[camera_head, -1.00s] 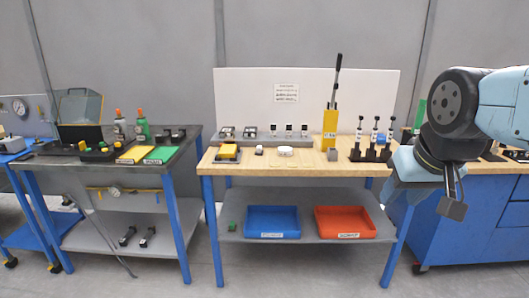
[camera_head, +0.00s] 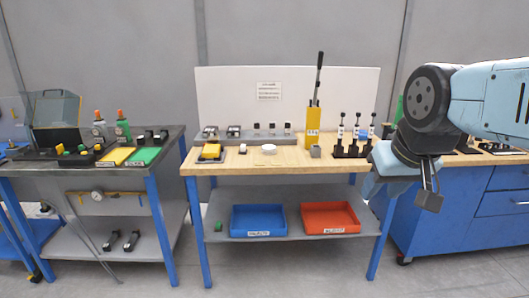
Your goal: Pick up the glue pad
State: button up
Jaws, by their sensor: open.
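I cannot tell for sure which item is the glue pad; no label is readable at this size. On the middle wooden workbench (camera_head: 350,167) lie a yellow block in a dark holder (camera_head: 211,151), a small pale block (camera_head: 243,149), a flat white round piece (camera_head: 268,148) and a small grey cube (camera_head: 315,151). A flat yellow pad (camera_head: 116,157) and a flat green pad (camera_head: 143,157) lie on the dark table at left. My gripper (camera_head: 429,199) hangs at the right, pointing down, open and empty. It is apart from all these items, in front of the blue cabinet.
A yellow lever press (camera_head: 313,120) and several black upright clamps (camera_head: 352,148) stand on the bench's right half. Blue (camera_head: 258,234) and red (camera_head: 331,231) trays sit on its lower shelf. A blue cabinet (camera_head: 475,228) stands at right. The floor in front is clear.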

aim_at(242, 150)
jog(key=u, duration=0.15)
jog(key=i, duration=1.3)
jog(key=u, duration=0.35)
jog(key=i, duration=0.7)
jog(key=u, duration=0.1)
